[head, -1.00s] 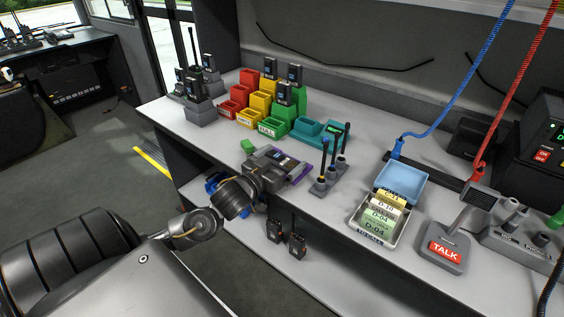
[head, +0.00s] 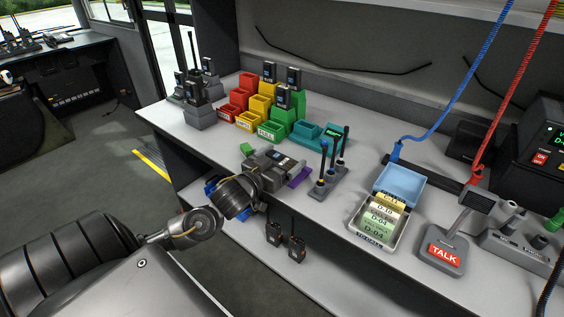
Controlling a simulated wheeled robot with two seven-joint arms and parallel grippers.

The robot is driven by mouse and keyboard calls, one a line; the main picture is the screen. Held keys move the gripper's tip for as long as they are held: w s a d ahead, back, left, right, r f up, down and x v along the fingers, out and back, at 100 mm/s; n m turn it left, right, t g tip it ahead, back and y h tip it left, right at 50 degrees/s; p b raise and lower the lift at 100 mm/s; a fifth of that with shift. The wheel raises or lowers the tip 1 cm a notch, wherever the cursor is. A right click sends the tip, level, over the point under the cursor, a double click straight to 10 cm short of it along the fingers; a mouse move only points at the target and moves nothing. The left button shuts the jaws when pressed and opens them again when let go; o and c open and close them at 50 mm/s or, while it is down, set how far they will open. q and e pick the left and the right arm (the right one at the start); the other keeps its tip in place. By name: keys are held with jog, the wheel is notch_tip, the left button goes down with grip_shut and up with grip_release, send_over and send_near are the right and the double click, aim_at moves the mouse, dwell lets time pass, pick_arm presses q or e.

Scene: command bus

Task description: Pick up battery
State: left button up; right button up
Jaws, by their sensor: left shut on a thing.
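My left gripper (head: 284,168) is over the front part of the grey counter, in the middle of the view. It is shut on a small dark thing, mostly hidden by its own fingers and wrist. I cannot tell clearly whether this is the battery. A small blue-lit display (head: 284,160) shows at the gripper. A flat purple piece (head: 298,178) lies on the counter just right of the fingers, and a green piece (head: 246,149) lies just left. My right gripper is not in view.
Red, yellow and green bins (head: 270,131) with radios stand behind. A grey holder with dark antennas (head: 328,180) is close on the right. Two dark handsets (head: 285,243) are below the counter edge. A card tray (head: 376,231) and TALK microphone (head: 444,248) stand further right.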

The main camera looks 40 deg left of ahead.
pick_arm(q)
jog(key=shift+s, duration=0.55)
jog(key=s+p, duration=0.2)
jog(key=s, duration=1.5)
jog(key=shift+d+r+p, duration=0.15)
jog(key=shift+d+p, duration=0.05)
jog(key=shift+p, duration=0.2)
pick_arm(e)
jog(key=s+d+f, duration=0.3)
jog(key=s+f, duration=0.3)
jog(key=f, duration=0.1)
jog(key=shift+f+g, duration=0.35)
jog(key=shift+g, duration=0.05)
